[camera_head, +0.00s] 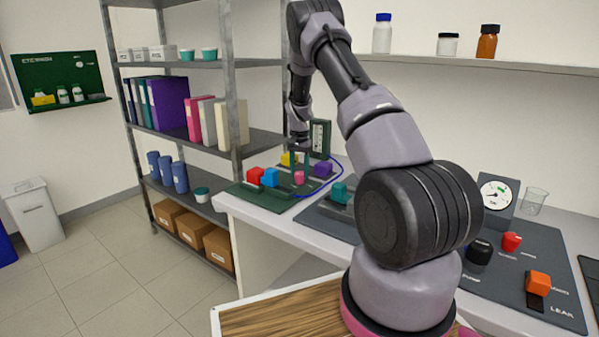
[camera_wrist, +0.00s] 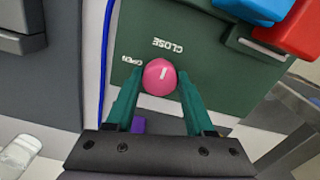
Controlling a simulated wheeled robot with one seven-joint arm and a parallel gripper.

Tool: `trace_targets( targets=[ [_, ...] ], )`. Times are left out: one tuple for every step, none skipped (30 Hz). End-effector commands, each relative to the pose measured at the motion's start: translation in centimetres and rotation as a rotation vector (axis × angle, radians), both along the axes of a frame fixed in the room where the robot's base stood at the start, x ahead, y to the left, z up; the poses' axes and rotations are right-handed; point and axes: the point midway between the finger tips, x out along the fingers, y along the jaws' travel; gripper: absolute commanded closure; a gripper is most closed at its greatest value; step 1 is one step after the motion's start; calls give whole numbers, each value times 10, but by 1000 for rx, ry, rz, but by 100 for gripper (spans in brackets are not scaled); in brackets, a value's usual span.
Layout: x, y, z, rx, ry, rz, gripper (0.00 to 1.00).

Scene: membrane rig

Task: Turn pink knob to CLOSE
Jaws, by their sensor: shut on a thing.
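The pink knob (camera_wrist: 160,76) sits on a dark green panel (camera_wrist: 215,70) in the wrist view. The OPEN label (camera_wrist: 130,62) lies to the knob's left; both labels appear upside down. My gripper (camera_wrist: 160,82) has its two green fingers on either side of the knob, shut on it. In the head view the pink knob (camera_head: 299,178) is small, below my gripper (camera_head: 300,160); the fingers there are too small to make out clearly.
A teal block (camera_head: 339,193), a gauge (camera_head: 495,194) and other knobs stand farther right on the bench.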

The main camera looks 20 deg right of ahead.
Motion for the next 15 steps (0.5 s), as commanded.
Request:
trace_targets(
  targets=[
    [0,0,0,0,0,-6,100],
    [0,0,0,0,0,-8,100],
    [0,0,0,1,1,-10,100],
    [0,0,0,1,1,-11,100],
    [0,0,0,1,1,-12,100],
    [0,0,0,1,1,-12,100],
    [0,0,0,1,1,-12,100],
    [0,0,0,1,1,-12,100],
    [0,0,0,1,1,-12,100],
    [0,0,0,1,1,-12,100],
    [0,0,0,1,1,-12,100],
    [0,0,0,1,1,-11,100],
    [0,0,0,1,1,-11,100],
    [0,0,0,1,1,-11,39],
    [0,0,0,1,1,-11,24]
  ],
)
